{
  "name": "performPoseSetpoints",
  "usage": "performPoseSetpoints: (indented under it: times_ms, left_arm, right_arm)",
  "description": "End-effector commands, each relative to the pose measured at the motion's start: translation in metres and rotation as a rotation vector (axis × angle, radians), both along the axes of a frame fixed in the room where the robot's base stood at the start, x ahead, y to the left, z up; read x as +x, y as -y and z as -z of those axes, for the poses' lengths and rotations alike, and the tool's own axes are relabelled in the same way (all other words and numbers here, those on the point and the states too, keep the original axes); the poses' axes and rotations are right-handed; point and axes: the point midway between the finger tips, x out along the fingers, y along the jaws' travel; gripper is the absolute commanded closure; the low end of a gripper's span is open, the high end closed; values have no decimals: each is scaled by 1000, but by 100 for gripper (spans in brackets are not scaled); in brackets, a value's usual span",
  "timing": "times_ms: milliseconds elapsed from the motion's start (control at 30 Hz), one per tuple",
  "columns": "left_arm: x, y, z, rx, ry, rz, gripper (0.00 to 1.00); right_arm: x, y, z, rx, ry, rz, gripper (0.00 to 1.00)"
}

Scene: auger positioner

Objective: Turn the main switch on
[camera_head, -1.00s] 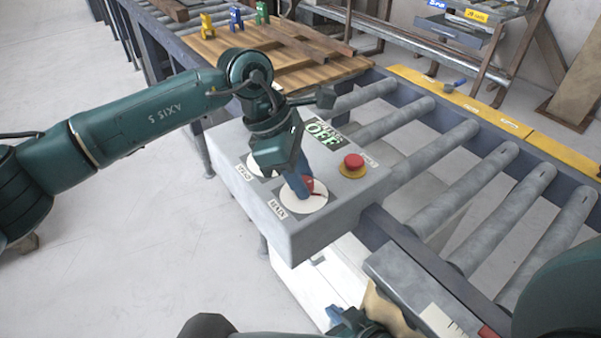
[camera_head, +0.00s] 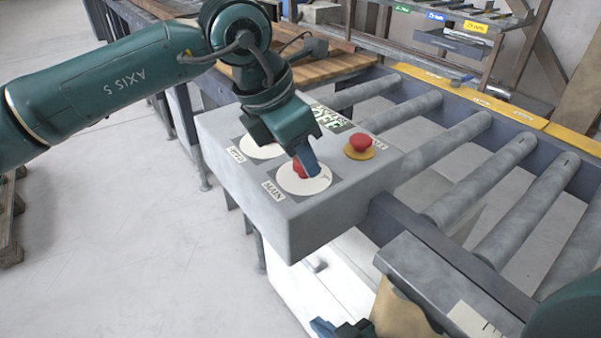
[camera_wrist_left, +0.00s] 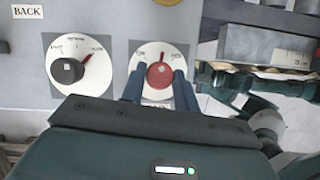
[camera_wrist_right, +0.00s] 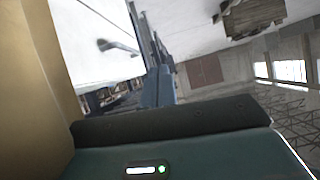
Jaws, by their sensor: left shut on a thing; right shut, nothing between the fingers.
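The main switch is a red knob (camera_head: 299,170) on a white round dial (camera_head: 318,184) labelled MAIN, on top of a grey control box (camera_head: 330,215). My left gripper (camera_head: 306,162) reaches down onto it from above, its blue fingers on the knob. In the left wrist view the red knob (camera_wrist_left: 160,75) sits between the two fingers, its pointer roughly upright between two dial marks. A display (camera_head: 331,119) behind the gripper is partly hidden and seems to read OFF. My right gripper (camera_head: 338,328) is shut and empty, low at the front beside the box, away from the switch.
A second dial (camera_head: 262,149) sits left of MAIN; its knob (camera_wrist_left: 67,70) is dark in the left wrist view. A red mushroom button (camera_head: 361,144) on a yellow base stands right of the display. A roller conveyor (camera_head: 430,150) runs along the right.

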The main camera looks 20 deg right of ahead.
Motion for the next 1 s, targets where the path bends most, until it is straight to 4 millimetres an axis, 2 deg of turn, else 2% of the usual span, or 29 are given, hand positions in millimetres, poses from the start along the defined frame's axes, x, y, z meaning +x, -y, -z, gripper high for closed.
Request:
performPoseSetpoints:
  times_ms: [33,300,700,1000]
  left_arm:
    - [0,0,7,-1,7,-45,92]
    - [-2,1,6,0,6,-301,92]
    - [-4,3,4,0,4,-664,92]
    - [-4,3,1,0,2,-854,92]
  right_arm:
    - [1,-1,13,19,2,7,100]
    - [4,-4,35,100,8,31,100]
    - [-7,15,23,83,156,64,100]
    - [-11,22,16,76,217,74,100]
